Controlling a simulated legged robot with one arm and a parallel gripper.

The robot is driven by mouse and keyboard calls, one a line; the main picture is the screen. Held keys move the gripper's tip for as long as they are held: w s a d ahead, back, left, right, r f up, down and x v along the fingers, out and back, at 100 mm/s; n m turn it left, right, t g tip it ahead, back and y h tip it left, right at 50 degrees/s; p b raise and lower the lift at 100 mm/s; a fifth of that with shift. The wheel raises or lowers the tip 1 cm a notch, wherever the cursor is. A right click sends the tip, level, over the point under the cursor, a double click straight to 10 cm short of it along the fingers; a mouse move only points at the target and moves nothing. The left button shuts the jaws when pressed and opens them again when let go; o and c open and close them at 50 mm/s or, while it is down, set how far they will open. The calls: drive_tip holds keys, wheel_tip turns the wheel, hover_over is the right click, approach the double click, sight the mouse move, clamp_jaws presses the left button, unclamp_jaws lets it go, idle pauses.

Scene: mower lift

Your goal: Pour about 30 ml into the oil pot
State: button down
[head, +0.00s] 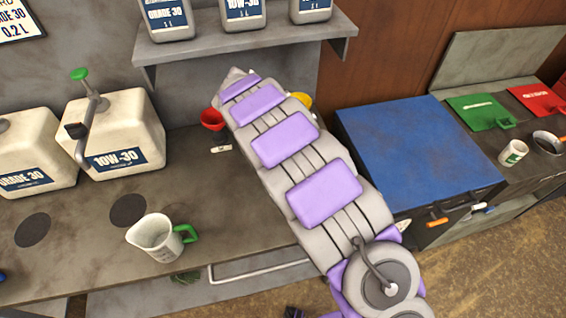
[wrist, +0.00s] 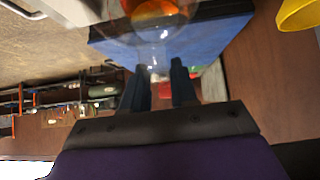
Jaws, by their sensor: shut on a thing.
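In the wrist view my gripper (wrist: 160,85) is shut on a clear vessel (wrist: 152,50) with orange-amber liquid in its round lower part. The vessel runs off the top of the picture. In the head view my arm hides the gripper and the vessel. A round metal pot (head: 548,143) stands on the right bench beside a white mug (head: 513,153) with a green mark. I cannot tell for sure which is the oil pot. A measuring jug (head: 158,236) with a green handle stands upright on the left bench.
A blue-topped cabinet (head: 405,150) stands right of my arm. A red funnel (head: 212,119) and a partly hidden yellow one (head: 303,100) are behind it. Two large oil cans, one marked 10W-30 (head: 118,135), are at the left. A shelf (head: 245,45) with bottles is above.

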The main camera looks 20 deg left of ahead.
drive_tip(key=shift+s+a+f+h, duration=0.1)
drive_tip(key=shift+a+h, duration=0.2)
drive_tip(key=shift+a, duration=0.1)
drive_tip(key=shift+t, duration=0.3)
idle(0.5)
drive_tip(key=shift+s+a+h+b, duration=0.2)
drive_tip(key=shift+h+b, duration=0.1)
drive_tip(key=shift+b, duration=0.25)
idle(0.7)
